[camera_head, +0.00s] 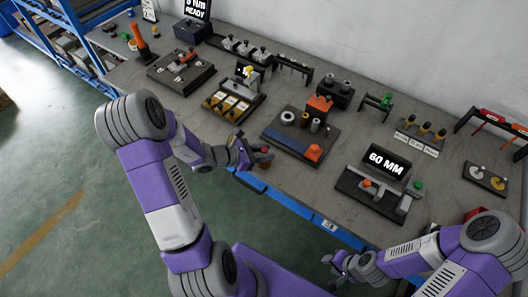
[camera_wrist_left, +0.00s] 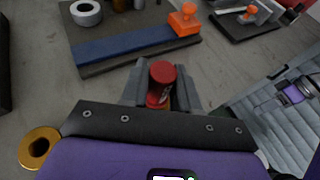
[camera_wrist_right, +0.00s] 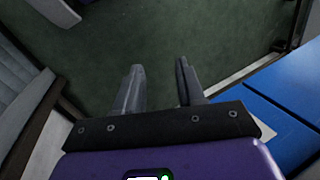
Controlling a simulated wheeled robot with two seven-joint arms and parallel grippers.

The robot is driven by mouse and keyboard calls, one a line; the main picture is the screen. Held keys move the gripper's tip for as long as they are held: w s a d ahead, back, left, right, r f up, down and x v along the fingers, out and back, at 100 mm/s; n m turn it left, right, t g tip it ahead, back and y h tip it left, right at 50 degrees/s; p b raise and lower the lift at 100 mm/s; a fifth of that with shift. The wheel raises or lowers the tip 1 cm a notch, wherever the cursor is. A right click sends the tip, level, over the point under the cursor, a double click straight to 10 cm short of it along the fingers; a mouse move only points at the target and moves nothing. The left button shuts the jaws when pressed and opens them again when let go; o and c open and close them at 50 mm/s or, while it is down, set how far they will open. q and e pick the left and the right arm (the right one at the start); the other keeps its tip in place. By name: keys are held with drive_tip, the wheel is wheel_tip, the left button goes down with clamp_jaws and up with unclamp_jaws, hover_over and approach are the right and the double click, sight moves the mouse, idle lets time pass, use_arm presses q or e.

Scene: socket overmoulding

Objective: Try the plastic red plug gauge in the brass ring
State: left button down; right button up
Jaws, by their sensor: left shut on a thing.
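My left gripper (camera_head: 262,158) is shut on the red plug gauge (camera_wrist_left: 161,83), low over the front part of the table. In the left wrist view the gauge stands between the fingers with its round red top toward the camera; its lower end is hidden. The brass ring (camera_wrist_left: 39,147) lies flat on the table, to the left of the gripper and apart from it. In the head view I cannot make out the ring, likely behind my left arm. My right gripper (camera_wrist_right: 158,82) is open and empty, over the green floor off the table's front edge.
A dark board (camera_head: 272,134) with a grey ring, dark cylinders and an orange block lies just beyond the left gripper. A 60 MM display (camera_head: 388,163) stands on a gauge fixture to the right. A blue edge (camera_head: 290,203) runs along the table front. Bare table surrounds the ring.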

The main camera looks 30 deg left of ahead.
sight(264, 149)
use_arm(q)
drive_tip(key=shift+r+p, duration=1)
drive_tip(key=shift+r, duration=0.5)
drive_tip(key=shift+r, duration=0.2)
drive_tip(key=shift+r+p, duration=2)
drive_tip(key=shift+r, duration=0.3)
